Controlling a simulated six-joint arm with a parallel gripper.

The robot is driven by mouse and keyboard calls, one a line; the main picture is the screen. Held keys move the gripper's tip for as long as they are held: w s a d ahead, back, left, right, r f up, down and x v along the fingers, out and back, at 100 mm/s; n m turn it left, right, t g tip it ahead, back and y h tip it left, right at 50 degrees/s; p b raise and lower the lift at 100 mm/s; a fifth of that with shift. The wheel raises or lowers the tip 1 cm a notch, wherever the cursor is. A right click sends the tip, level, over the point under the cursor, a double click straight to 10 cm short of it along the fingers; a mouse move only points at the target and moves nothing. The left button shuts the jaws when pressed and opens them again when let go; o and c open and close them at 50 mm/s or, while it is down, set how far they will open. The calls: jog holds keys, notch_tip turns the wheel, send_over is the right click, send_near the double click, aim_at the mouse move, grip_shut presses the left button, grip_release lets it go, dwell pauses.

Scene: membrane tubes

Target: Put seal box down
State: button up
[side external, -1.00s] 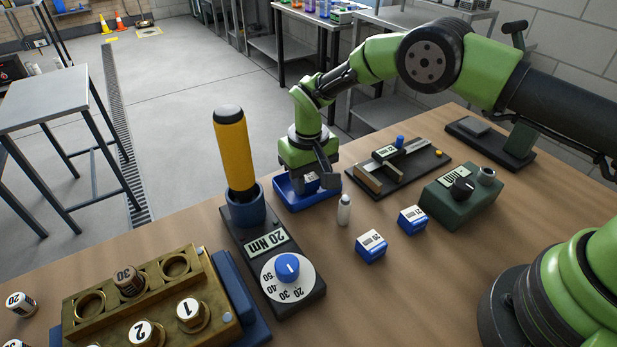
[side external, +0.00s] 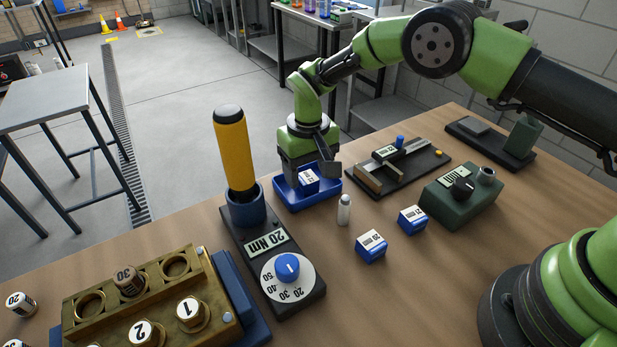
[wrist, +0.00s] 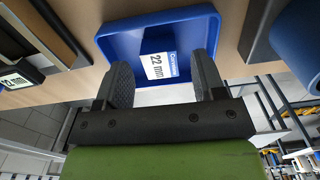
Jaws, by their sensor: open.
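A small blue and white seal box (side external: 309,180) sits in the blue tray (side external: 284,199) near the table's far edge. In the wrist view the box (wrist: 161,66) shows a label reading "22 mm", and it lies inside the tray (wrist: 113,43). My gripper (side external: 314,168) is just above and behind the box at the tray. In the wrist view the two dark fingers (wrist: 164,80) stand apart, one on each side of the box, with gaps between them and it. The underside of the box is hidden.
Two more blue and white boxes (side external: 371,246) (side external: 412,220) stand on the table. A small white bottle (side external: 344,210) is close to the tray's right front. A torque tester with a yellow-handled driver (side external: 236,150) is left, and a black gauge fixture (side external: 398,168) is right.

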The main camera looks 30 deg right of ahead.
notch_tip(320, 180, up, 10)
dwell(0.3)
notch_tip(320, 180, up, 10)
jog(key=t, duration=0.2)
send_over(309, 179)
jog(key=s+d, duration=0.3)
jog(key=s+d+r+m+t+y, duration=0.1)
jog(key=s+d+r+m+y, duration=0.15)
jog(key=s+r, duration=0.5)
jog(key=s+d+t, duration=0.2)
jog(key=s, duration=0.6)
jog(key=s+d+m+t, duration=0.1)
jog(key=s+t, duration=0.1)
jog(key=s, duration=0.6)
jog(key=shift+s+d+r, duration=0.15)
jog(key=shift+d+r, duration=0.1)
jog(key=shift+d, duration=0.15)
jog(key=shift+h, duration=0.25)
